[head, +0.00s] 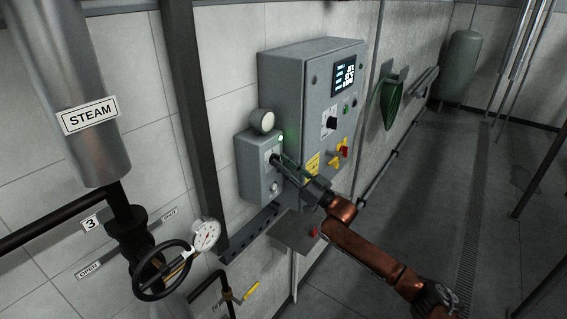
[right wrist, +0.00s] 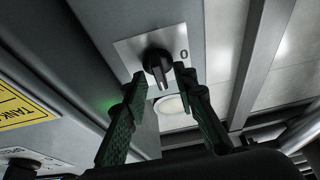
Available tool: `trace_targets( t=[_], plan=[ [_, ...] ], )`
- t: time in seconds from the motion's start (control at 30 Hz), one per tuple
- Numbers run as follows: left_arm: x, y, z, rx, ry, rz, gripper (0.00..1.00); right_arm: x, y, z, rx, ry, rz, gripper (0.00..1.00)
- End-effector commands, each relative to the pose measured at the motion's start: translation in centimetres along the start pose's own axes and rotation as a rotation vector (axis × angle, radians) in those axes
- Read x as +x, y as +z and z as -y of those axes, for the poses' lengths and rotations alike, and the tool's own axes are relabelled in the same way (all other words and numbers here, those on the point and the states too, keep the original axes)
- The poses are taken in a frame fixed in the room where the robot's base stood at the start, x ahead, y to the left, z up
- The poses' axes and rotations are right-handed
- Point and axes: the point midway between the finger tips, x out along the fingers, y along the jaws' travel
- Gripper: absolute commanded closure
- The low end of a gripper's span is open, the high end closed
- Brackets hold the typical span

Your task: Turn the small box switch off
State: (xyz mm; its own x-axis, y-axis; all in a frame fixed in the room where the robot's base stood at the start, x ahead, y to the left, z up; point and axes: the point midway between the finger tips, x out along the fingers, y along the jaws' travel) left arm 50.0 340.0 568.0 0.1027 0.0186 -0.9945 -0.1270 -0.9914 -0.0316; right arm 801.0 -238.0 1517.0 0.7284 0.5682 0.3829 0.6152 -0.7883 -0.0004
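The small grey box (head: 258,172) is mounted on the wall beside the larger control cabinet. Its black rotary switch (right wrist: 157,65) sits on a light plate (right wrist: 130,50) marked "0" in the right wrist view. The knob's pointer is not clearly aimed at the "0". My right gripper (head: 278,160) is at the box front; its fingers (right wrist: 160,76) are apart, with their tips on either side of the knob. I cannot tell whether either tip touches it. In the head view the gripper mostly hides the switch. My left gripper is not in view.
The large cabinet (head: 290,90) with a screen, knobs and yellow labels stands just right of the box. A round pale lamp (head: 262,121) sits atop the box, near a lit green light (head: 281,138). A steam pipe (head: 88,85), handwheel (head: 160,270) and gauge (head: 205,235) are at left.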

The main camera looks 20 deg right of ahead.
Motion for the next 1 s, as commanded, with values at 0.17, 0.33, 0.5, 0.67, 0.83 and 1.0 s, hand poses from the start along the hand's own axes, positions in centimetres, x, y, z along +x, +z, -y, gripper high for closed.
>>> trace_targets(
  t=[0.17, 0.33, 0.5, 0.67, 0.83, 1.0],
  plan=[
    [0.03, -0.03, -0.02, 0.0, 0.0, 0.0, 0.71, -0.03, 0.02, 0.0, 0.0, 0.0, 0.0, 0.79],
    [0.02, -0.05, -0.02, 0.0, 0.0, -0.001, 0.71, -0.05, 0.01, -0.01, 0.0, 0.0, 0.0, 0.9],
    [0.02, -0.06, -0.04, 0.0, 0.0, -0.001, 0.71, -0.05, 0.0, -0.03, 0.0, 0.001, 0.0, 1.0],
    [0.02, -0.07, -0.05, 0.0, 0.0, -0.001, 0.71, -0.06, -0.01, -0.04, 0.0, 0.001, 0.0, 1.0],
    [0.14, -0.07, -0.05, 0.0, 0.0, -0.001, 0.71, -0.07, 0.01, -0.07, -0.005, -0.001, 0.0, 1.0],
    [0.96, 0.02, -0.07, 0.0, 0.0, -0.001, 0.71, -0.11, 0.16, -0.13, -0.039, -0.014, 0.001, 1.0]
  ],
)
